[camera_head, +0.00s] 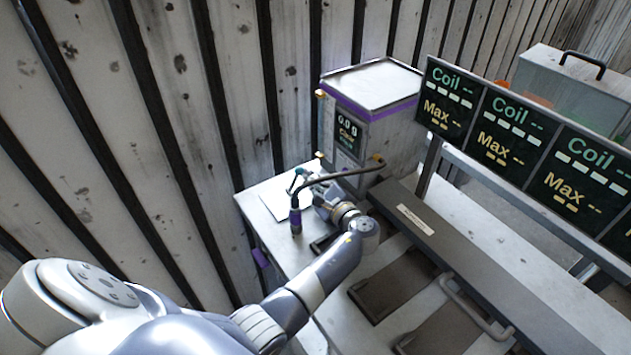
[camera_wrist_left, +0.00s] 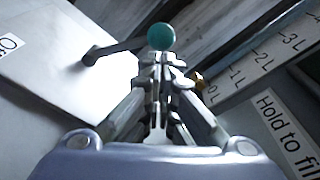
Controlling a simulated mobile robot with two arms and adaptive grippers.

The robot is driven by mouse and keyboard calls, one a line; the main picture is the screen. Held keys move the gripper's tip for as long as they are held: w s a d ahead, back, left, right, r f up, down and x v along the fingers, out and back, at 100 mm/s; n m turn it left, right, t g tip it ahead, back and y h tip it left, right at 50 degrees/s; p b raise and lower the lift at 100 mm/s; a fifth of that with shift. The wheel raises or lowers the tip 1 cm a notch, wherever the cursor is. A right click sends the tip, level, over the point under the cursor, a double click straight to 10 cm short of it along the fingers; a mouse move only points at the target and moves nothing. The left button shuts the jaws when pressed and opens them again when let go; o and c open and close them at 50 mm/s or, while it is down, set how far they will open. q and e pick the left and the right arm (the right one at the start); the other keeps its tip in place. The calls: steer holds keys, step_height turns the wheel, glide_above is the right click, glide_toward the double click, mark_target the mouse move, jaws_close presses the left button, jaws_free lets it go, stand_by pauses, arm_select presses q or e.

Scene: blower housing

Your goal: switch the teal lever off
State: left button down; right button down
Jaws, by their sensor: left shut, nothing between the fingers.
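The teal lever shows in the left wrist view as a dark rod ending in a round teal knob (camera_wrist_left: 161,37). The rod runs left from the knob to a pivot on a pale plate (camera_wrist_left: 50,75). My left gripper (camera_wrist_left: 158,62) is shut and empty, with its fingertips right by the near side of the knob. I cannot tell whether they touch it. In the head view the lever's small teal part (camera_head: 297,173) is partly hidden, and my left gripper (camera_head: 318,192) is beside it. My right gripper is in neither view.
A grey box with a 0.0 display (camera_head: 346,122) stands behind the gripper. A dark bent pipe (camera_head: 340,174) and a purple-banded handle (camera_head: 296,220) are close by. A "Hold to fill" label (camera_wrist_left: 288,130) is at right in the wrist view. Coil display panels (camera_head: 510,125) stand right.

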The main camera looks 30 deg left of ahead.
mark_target(298, 174)
arm_select(q)
steer(key=shift+s+r+n+b, duration=0.25)
steer(key=shift+r+n+b, duration=0.15)
steer(key=shift+n, duration=0.3)
stand_by(0.3)
steer(key=shift+s+a+r+n+t+b, duration=0.2)
steer(key=shift+s+n+t+b, duration=0.1)
steer(key=shift+n+b, duration=0.35)
steer(key=n+b, duration=0.1)
steer(key=s+r+n+b, duration=0.1)
steer(key=n+b, duration=0.1)
steer(key=s+a+n+b, duration=0.1)
steer(key=n, duration=0.1)
steer(key=shift+s+r+t, duration=0.2)
steer(key=shift+r+t, duration=0.1)
steer(key=shift+t, duration=0.1)
steer(key=shift+s+a+r+n+y+b, duration=0.1)
steer(key=shift+s+r+n+y+b, duration=0.2)
steer(key=shift+n+b, duration=0.25)
